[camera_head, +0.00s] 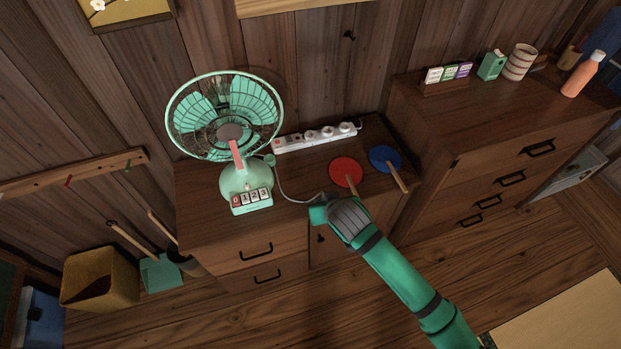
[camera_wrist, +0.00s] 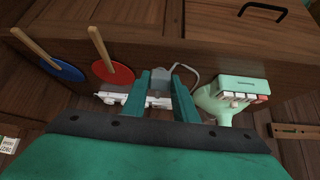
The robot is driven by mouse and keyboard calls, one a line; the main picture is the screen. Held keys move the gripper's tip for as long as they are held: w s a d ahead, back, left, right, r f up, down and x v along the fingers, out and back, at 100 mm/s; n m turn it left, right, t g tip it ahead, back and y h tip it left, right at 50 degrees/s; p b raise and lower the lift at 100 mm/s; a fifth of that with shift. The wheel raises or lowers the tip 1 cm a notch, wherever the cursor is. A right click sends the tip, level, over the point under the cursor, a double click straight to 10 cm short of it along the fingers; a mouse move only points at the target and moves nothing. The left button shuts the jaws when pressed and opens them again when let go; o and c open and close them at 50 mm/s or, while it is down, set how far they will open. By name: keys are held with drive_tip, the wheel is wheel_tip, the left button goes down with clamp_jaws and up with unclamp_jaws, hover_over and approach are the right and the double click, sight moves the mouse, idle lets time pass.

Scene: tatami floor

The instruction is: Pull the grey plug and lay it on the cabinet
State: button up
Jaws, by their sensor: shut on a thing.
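My gripper (camera_head: 322,207) is above the front edge of the low cabinet (camera_head: 215,230). In the wrist view, its green fingers (camera_wrist: 160,95) are shut on the grey plug (camera_wrist: 160,78). A grey cord (camera_wrist: 193,72) curves from the plug toward the mint-green fan (camera_head: 245,185). In the head view, the plug is mostly hidden by my gripper. The white power strip (camera_head: 317,136) lies at the back of the cabinet top, apart from the plug. I cannot tell whether the plug touches the cabinet top.
A red round fan (camera_head: 345,170) and a blue one (camera_head: 384,157), both with wooden handles, lie on the cabinet's right part. A taller chest (camera_head: 430,125) with small items stands to the right.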

sight(312, 196)
drive_tip(key=w+a+t+y, duration=0.1)
drive_tip(key=w+t, duration=0.1)
drive_tip(key=w+a+t+y, duration=0.1)
drive_tip(key=w+t, duration=0.1)
drive_tip(key=w, duration=0.1)
drive_tip(key=w+a+n+t, duration=0.1)
drive_tip(key=w+t, duration=0.1)
drive_tip(key=w, duration=0.1)
drive_tip(key=shift+f+y, duration=0.4)
drive_tip(key=shift+w+a+r+t, duration=0.3)
drive_tip(key=shift+w+a+t, duration=0.05)
drive_tip(key=shift+w+t, duration=0.15)
drive_tip(key=shift+s+f, duration=0.1)
drive_tip(key=shift+f, duration=3.3)
drive_tip(key=o, duration=1.1)
drive_tip(key=shift+c, duration=0.2)
drive_tip(key=shift+v, duration=0.9)
drive_tip(key=v, duration=0.9)
